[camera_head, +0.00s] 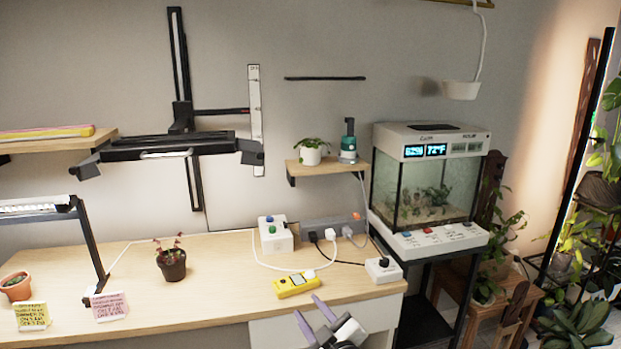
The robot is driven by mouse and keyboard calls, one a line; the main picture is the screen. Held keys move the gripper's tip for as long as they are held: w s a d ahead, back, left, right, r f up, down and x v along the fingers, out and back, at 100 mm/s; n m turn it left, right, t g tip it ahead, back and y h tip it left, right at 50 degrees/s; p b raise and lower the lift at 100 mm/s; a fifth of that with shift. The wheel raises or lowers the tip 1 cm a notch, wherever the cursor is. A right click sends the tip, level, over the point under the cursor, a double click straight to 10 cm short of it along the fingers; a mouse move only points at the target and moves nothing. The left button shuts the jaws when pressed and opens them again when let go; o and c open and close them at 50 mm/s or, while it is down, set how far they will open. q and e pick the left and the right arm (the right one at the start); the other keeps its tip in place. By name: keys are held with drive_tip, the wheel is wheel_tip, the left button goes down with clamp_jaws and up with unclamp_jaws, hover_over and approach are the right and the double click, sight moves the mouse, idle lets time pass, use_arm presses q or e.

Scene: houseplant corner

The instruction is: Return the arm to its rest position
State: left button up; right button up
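My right gripper (308,306) shows at the bottom middle, in front of the table's front edge. Its two purple-grey fingers point up and to the left, with a gap between them. It is open and I see nothing between the fingers. Part of my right arm shows behind the fingers at the bottom edge. My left gripper and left arm are not in view.
The wooden table (220,290) lies just beyond my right gripper. A yellow device (296,285) is nearest to it; a white switch box (383,270), a power strip (336,228) and cables are farther back. A potted plant (172,264) stands left, a terrarium (425,185) right.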

drive_tip(key=s+d+f+m+g+h, duration=0.1)
drive_tip(key=s+d+f+m, duration=0.1)
drive_tip(key=s+f, duration=0.3)
drive_tip(key=s+d+f+m+h, duration=0.1)
drive_tip(key=s+d+f, duration=0.2)
drive_tip(key=s+f, duration=0.15)
drive_tip(key=s+d+f+m+g, duration=0.2)
drive_tip(key=s+d+f, duration=0.1)
drive_tip(key=s, duration=0.7)
drive_tip(key=s+d+f+m+g+h, duration=0.1)
drive_tip(key=s+d, duration=0.4)
drive_tip(key=s, duration=0.5)
drive_tip(key=s+d+f+m+g+h, duration=0.1)
drive_tip(key=s+d+f+m+g, duration=0.1)
drive_tip(key=s+f, duration=0.4)
drive_tip(key=s+d+m, duration=0.1)
drive_tip(key=s+d, duration=0.1)
drive_tip(key=s, duration=0.3)
drive_tip(key=shift+g, duration=0.3)
